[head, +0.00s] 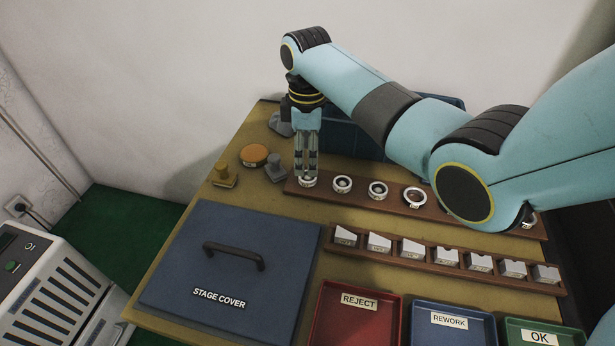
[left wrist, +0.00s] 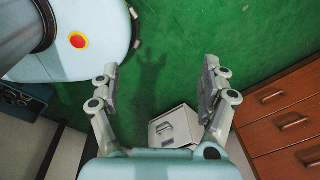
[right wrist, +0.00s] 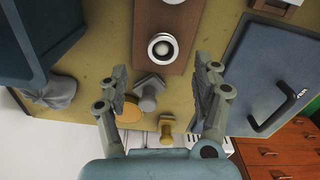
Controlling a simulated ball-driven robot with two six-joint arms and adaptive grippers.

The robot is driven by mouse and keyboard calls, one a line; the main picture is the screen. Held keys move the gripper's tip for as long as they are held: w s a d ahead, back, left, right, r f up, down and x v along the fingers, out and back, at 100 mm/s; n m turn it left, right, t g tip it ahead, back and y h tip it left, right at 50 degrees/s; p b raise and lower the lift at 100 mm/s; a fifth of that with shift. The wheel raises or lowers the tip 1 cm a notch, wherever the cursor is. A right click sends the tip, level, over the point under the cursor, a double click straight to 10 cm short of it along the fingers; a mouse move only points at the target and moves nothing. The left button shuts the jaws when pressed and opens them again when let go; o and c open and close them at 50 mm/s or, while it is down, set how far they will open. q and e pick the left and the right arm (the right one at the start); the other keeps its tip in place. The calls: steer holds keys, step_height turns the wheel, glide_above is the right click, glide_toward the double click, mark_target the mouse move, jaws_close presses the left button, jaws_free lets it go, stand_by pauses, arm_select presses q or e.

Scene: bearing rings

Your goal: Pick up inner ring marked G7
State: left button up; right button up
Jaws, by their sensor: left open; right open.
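Several pale bearing rings stand in a row on a brown wooden rack (head: 470,219). The leftmost ring (head: 308,183) is directly under my right gripper (head: 307,174), which points down. In the right wrist view this ring (right wrist: 153,46) sits around a pale round centre on the rack, just beyond the open, empty fingers. Other rings (head: 342,184) (head: 377,190) (head: 414,197) lie to its right, and my right arm hides part of the row. No G7 marking is readable. My left gripper (left wrist: 160,68) is open and empty, above the green floor and away from the table.
A second rack (head: 445,257) holds several grey blocks. A blue stage cover (head: 190,275) lies front left. REJECT (head: 340,325), REWORK (head: 450,328) and OK (head: 550,325) trays line the front. Stamps (head: 224,177) and an orange disc (head: 254,155) are left of the gripper; a blue bin (head: 345,135) stands behind.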

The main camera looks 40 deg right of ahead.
steer(key=f, duration=0.4)
steer(key=shift+s+f+b, duration=0.3)
steer(key=shift+b, duration=0.05)
steer(key=shift+f, duration=0.4)
arm_select(q)
steer(key=shift+w+d+f, duration=0.1)
steer(key=shift+w+f, duration=0.3)
steer(key=shift+w, duration=0.35)
arm_select(e)
steer(key=c, duration=1.3)
arm_select(q)
steer(key=shift+s, duration=0.25)
arm_select(e)
steer(key=shift+o, duration=0.2)
steer(key=shift+r, duration=0.15)
